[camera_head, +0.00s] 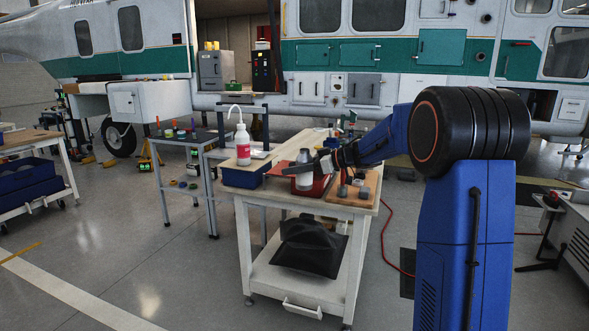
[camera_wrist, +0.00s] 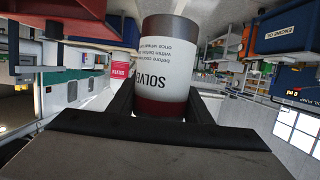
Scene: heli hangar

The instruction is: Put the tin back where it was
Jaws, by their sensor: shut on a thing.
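The tin (camera_head: 304,180) is a small cylinder with a pale label, at the front of the white-framed work table (camera_head: 292,202). In the wrist view the tin (camera_wrist: 165,62) fills the upper middle, with grey ends, a white label reading "SOLVE…" and a dark red band. My gripper (camera_head: 304,167) is shut on the tin, one dark finger on each side of it. The tin is at the red tray (camera_head: 325,184); whether it touches anything beneath is unclear.
A white spout bottle with a red label (camera_head: 243,146) stands at the blue tray (camera_head: 240,179), left of the tin. A wooden board (camera_head: 366,183) with grey blocks lies on the right. A black bag (camera_head: 311,246) sits on the lower shelf. Another small table (camera_head: 205,138) stands behind left.

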